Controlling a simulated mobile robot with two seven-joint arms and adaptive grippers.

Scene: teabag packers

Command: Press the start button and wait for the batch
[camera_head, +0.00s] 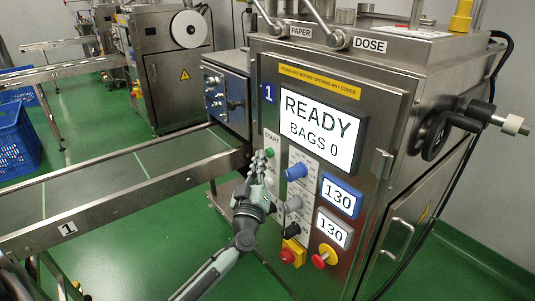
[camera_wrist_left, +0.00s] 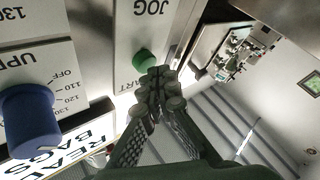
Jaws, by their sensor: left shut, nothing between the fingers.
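The green start button (camera_head: 270,152) sits under the START label on the machine's front panel. It also shows in the left wrist view (camera_wrist_left: 143,57), where the panel appears upside down. My left gripper (camera_head: 260,160) is shut and empty, its fingertips close beside the button. In the left wrist view the closed fingertips (camera_wrist_left: 158,86) lie just beside the green button; I cannot tell whether they touch it. The screen (camera_head: 320,130) reads READY, BAGS 0. My right gripper is not in view.
A blue knob (camera_head: 296,171), a grey knob (camera_head: 293,203) and two 130 displays (camera_head: 341,196) (camera_head: 333,229) are nearby. Lower down are a red knob on yellow (camera_head: 289,256) and a red stop button (camera_head: 320,261). A conveyor (camera_head: 120,180) runs left.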

